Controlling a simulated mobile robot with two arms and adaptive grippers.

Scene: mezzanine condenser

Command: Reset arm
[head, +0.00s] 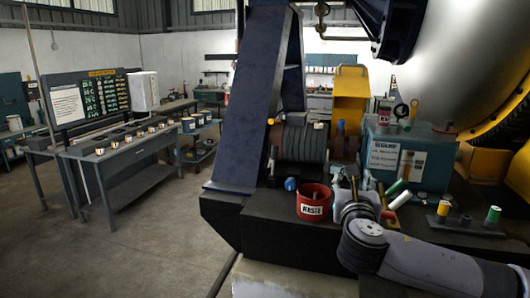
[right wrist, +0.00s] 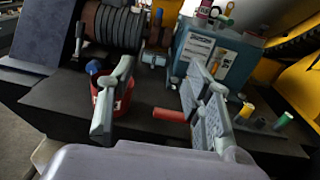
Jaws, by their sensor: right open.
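My right arm comes in from the right in the head view, and its gripper (head: 354,200) is over the dark bench, just right of the red waste can (head: 313,203). In the right wrist view the two fingers of the right gripper (right wrist: 158,85) stand wide apart with nothing held between them. The red can (right wrist: 99,102) is partly hidden behind the left finger. A red cylinder (right wrist: 170,114) lies on the bench, its right end meeting the right finger in the picture; I cannot tell whether they touch. My left gripper is in neither view.
A teal box (head: 408,158) with paper labels stands behind the right gripper, with small items on top. A ribbed drum (head: 302,141) is behind the can. Coloured cylinders stand in a holder (head: 465,226) at right. A grey table (head: 125,150) is far left; floor between is clear.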

